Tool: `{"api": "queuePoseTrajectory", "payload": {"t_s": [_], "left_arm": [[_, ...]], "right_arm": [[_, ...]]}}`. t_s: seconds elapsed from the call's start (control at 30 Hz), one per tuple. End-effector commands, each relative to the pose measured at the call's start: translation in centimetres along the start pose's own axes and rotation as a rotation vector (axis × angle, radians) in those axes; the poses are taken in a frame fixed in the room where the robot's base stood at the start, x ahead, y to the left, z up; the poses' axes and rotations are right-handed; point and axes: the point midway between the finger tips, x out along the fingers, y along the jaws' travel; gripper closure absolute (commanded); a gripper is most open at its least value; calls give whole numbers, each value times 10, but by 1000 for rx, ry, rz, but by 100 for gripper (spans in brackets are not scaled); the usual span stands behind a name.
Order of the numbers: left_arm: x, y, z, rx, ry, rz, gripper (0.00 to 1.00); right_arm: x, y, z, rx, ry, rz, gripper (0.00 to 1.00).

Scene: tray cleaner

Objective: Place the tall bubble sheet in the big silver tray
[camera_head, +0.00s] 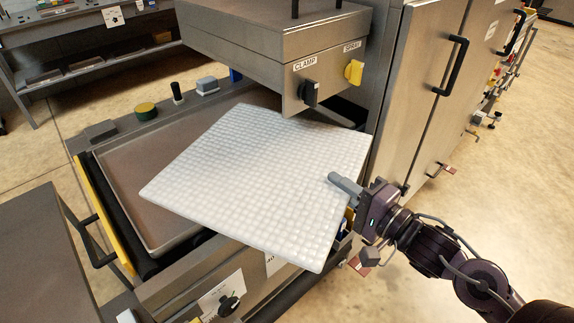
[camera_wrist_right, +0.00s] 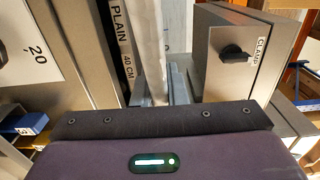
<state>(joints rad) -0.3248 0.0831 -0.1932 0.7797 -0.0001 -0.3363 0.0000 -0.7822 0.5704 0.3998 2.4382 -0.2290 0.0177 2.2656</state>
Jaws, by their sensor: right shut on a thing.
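The white bubble sheet (camera_head: 250,180) is a large square panel with a quilted surface. It is held tilted over the machine's bed, covering much of the big silver tray (camera_head: 125,172). The tray's left part and left rim show; the rest is hidden under the sheet. I cannot tell whether the sheet touches the tray. My right gripper (camera_head: 343,184) is shut on the sheet's right edge. In the right wrist view the sheet (camera_wrist_right: 148,40) shows as a pale, narrow strip rising from between the fingers (camera_wrist_right: 166,88). My left gripper is not in view.
A steel hood with a CLAMP knob (camera_head: 310,92) and a yellow SPRAY knob (camera_head: 354,72) overhangs the sheet's far side. A steel cabinet (camera_head: 420,100) stands to the right. A yellow-edged rail (camera_head: 104,215) borders the tray at left.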

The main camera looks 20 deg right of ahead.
Motion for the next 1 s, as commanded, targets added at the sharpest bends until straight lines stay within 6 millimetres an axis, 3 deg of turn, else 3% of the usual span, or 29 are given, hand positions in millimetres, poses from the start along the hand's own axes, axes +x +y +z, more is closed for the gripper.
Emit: {"api": "queuePoseTrajectory", "payload": {"t_s": [0.3, 0.6, 0.83, 1.0], "left_arm": [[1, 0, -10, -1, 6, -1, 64], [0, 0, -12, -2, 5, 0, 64], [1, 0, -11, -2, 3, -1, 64], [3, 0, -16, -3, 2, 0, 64]], "right_arm": [[60, -2, 0, -3, -2, -5, 100], [107, -2, -1, 0, 1, -4, 100], [117, 4, 0, 0, -1, 0, 100], [117, 28, 0, 2, -1, 3, 100]]}}
